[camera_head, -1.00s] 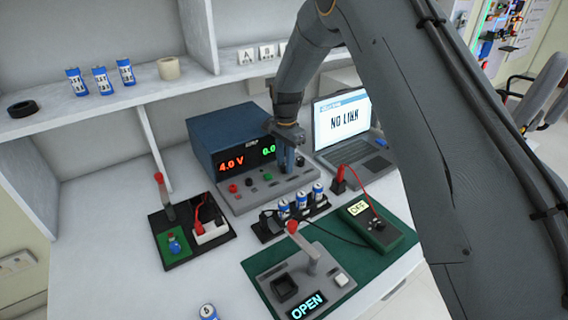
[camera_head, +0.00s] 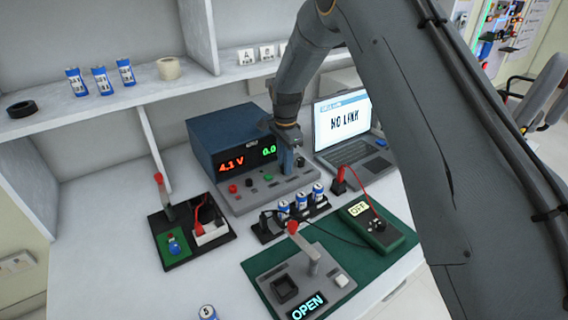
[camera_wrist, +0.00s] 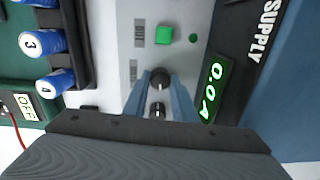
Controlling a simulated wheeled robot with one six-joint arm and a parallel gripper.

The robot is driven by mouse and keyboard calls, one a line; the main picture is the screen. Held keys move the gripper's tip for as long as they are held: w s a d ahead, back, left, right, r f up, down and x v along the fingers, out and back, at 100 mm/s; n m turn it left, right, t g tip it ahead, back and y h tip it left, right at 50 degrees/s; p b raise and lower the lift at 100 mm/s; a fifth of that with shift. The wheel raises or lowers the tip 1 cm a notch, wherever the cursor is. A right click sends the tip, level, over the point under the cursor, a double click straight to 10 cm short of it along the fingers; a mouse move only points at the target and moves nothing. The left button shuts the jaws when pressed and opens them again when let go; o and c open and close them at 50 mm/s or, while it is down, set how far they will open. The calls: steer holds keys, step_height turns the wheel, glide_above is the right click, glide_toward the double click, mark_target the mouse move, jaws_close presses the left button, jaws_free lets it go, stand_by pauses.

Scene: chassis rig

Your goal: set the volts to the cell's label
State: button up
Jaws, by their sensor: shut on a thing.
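The blue power supply (camera_head: 228,128) stands at the back of the bench. Its red display (camera_head: 231,164) reads 4.1 V and its green display (camera_wrist: 214,91) reads 0.0 A. My gripper (camera_wrist: 160,82) has a finger on each side of a dark knob (camera_wrist: 160,75) on the supply's grey panel and is shut on it. A second knob (camera_wrist: 157,110) is close by, between the fingers' lower parts. In the head view my gripper (camera_head: 287,162) hides part of the panel. Blue-and-white cells (camera_head: 300,200) stand in a black holder; the wrist view shows numbers 3 and 4 on two.
A laptop (camera_head: 350,130) reading NO LINK stands right of the supply. In front are a meter (camera_head: 376,229) and a grey fixture (camera_head: 306,278) reading OPEN. A black board (camera_head: 190,230) with a red-tipped lever is at left. More cells (camera_head: 101,80) stand on the shelf; one cell (camera_head: 208,312) is at the front.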

steer(key=o, duration=1)
steer(key=shift+o, duration=0.2)
step_height(320, 180, up, 8)
steer(key=shift+s+d+f+b, duration=0.1)
steer(key=shift+b, duration=0.75)
steer(key=s+d+n, duration=0.4)
steer(key=s+d, duration=0.2)
steer(key=s, duration=0.5)
steer(key=s+d+r+n, duration=0.1)
steer(key=s+d+n, duration=0.3)
steer(key=s+d, duration=0.3)
steer(key=s+d+r+n, duration=0.1)
steer(key=s+d+n, duration=0.3)
steer(key=s, duration=1.1)
steer(key=shift+d, duration=1.25)
